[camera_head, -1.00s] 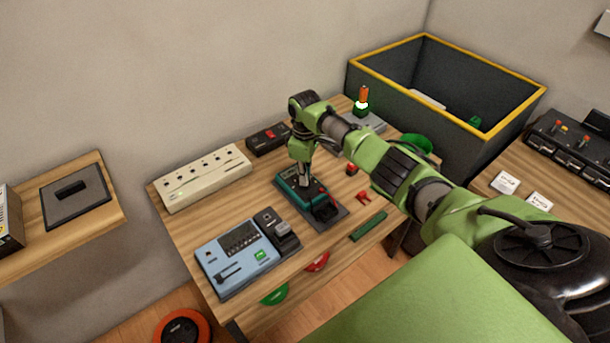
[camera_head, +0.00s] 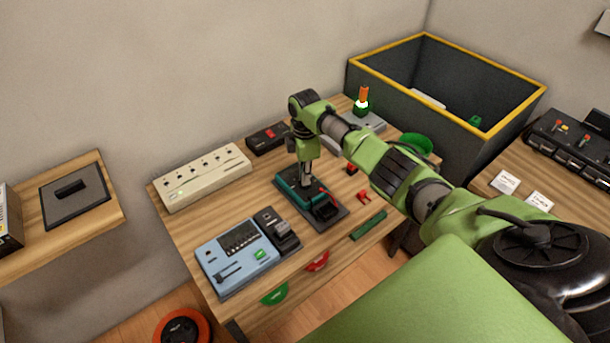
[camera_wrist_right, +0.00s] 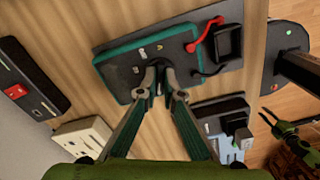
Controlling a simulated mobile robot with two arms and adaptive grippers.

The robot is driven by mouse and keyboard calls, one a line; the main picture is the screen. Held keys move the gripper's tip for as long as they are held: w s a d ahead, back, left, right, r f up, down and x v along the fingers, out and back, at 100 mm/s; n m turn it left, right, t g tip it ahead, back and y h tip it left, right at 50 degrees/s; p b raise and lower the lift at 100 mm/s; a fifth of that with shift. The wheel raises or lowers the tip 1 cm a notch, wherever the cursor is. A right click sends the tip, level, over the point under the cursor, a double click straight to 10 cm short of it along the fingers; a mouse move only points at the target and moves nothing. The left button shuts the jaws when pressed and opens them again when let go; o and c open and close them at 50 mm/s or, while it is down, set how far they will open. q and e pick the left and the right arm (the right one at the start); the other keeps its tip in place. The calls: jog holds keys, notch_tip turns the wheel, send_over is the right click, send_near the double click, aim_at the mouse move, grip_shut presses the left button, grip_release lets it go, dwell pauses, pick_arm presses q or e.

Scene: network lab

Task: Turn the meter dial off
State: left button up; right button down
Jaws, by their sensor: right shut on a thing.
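The teal meter (camera_head: 288,192) lies flat on a dark mat on the wooden table. In the right wrist view the meter (camera_wrist_right: 122,71) shows its face, with small marks and a red and a black lead at its right end. My right gripper (camera_head: 307,184) points straight down over the meter. In the right wrist view its fingertips (camera_wrist_right: 155,72) are close together on the meter's face, shut on the dial. The dial is mostly hidden between the fingertips, so its setting cannot be read.
A beige power strip (camera_head: 203,177) and a black box with a red switch (camera_head: 268,138) stand behind the meter. A blue device (camera_head: 236,256) is at the front left. A green bar (camera_head: 368,226) lies to the right. A dark yellow-rimmed bin (camera_head: 440,95) stands behind the table.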

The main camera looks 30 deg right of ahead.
jog(key=shift+w, duration=0.1)
dwell(0.3)
jog(key=c, duration=2.2)
grip_release()
notch_tip(320, 180, up, 12)
jog(key=shift+r, duration=0.1)
